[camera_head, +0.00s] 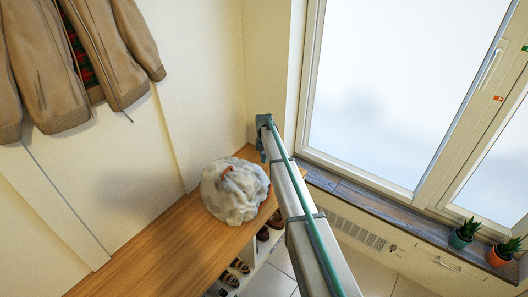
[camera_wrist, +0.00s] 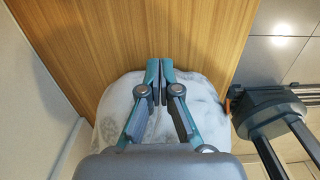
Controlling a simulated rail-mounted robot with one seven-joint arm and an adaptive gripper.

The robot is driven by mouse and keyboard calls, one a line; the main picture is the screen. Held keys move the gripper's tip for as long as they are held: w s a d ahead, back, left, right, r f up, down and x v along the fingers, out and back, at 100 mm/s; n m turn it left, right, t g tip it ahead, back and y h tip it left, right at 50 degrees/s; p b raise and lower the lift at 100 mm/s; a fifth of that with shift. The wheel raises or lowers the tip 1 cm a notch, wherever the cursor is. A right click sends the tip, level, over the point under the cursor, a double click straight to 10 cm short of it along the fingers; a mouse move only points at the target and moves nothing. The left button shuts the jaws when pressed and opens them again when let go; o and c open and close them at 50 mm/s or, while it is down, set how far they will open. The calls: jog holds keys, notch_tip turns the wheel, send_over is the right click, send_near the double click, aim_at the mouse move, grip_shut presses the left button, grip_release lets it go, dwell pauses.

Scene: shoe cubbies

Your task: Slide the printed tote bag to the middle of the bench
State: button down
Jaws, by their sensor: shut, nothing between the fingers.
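The tote bag (camera_head: 235,192) is a crumpled white-grey bundle with orange print, sitting on the wooden bench (camera_head: 150,245) near its far end, by the corner. In the wrist view the bag (camera_wrist: 112,98) lies under and around my gripper (camera_wrist: 160,66). The two teal fingers are together with nothing between them, and their tips are at the bag's edge on the bare-bench side. Whether they touch the bag I cannot tell. In the head view my arm comes in from the lower right, right of the bag, and the fingers cannot be made out.
Shoes (camera_head: 237,266) stand in cubbies under the bench front. Brown jackets (camera_head: 105,50) hang on the wall at left. A window sill (camera_head: 385,210) with potted plants (camera_head: 463,234) runs at right. The bench top left of the bag is clear.

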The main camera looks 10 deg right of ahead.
jog(key=shift+s+a+f+p, duration=0.25)
jog(key=shift+s+a+f, duration=0.3)
jog(key=shift+s+a, duration=0.2)
jog(key=shift+s+a+f+p, duration=0.2)
jog(key=shift+s+a+f, duration=0.3)
jog(key=shift+s+a, duration=0.15)
